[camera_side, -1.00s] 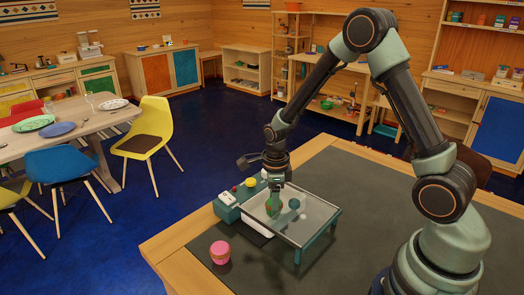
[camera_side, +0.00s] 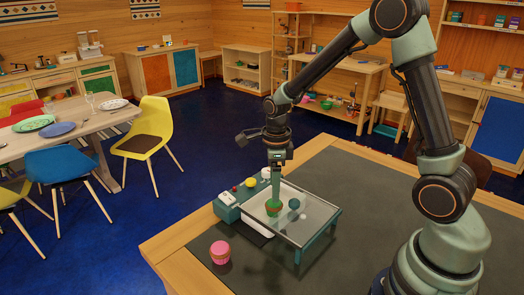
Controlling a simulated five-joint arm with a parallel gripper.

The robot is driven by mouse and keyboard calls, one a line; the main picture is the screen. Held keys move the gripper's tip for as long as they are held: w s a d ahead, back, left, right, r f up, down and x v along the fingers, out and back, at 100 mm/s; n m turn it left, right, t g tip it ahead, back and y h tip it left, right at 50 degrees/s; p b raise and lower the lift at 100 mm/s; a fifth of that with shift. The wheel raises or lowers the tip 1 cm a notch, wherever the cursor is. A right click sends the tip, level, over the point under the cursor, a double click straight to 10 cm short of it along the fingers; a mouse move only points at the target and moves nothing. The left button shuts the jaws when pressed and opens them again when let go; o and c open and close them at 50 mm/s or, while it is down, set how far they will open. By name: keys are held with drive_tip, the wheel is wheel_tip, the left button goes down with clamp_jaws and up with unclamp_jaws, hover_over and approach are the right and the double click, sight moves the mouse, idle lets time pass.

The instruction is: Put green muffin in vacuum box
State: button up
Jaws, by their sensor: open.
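The green muffin (camera_side: 273,207), with a reddish-brown base, shows at the vacuum box (camera_side: 323,239), a low teal unit with a pale, glassy top area. The muffin sits within the outline of that top area, left of a small dark teal knob (camera_side: 294,204). My gripper (camera_side: 275,194) points straight down just above the muffin and is open. Its fingertips are small here, and I cannot tell whether they still touch the muffin.
A pink muffin (camera_side: 220,252) stands on the dark table mat (camera_side: 365,200), left of the box. The box's control end (camera_side: 228,205) has a yellow button (camera_side: 251,182) near it. The mat right of the box is clear.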

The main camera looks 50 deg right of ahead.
drive_tip(key=s+a+r+n+t, duration=0.2)
drive_tip(key=s+r+n, duration=0.3)
drive_tip(key=n, duration=0.8)
drive_tip(key=s+a+r+n+t, duration=0.2)
drive_tip(key=s+r+n, duration=0.3)
drive_tip(key=r+n, duration=0.7)
drive_tip(key=shift+s+n+t, duration=0.35)
drive_tip(key=shift+n+t, duration=0.45)
drive_tip(key=shift+n, duration=0.2)
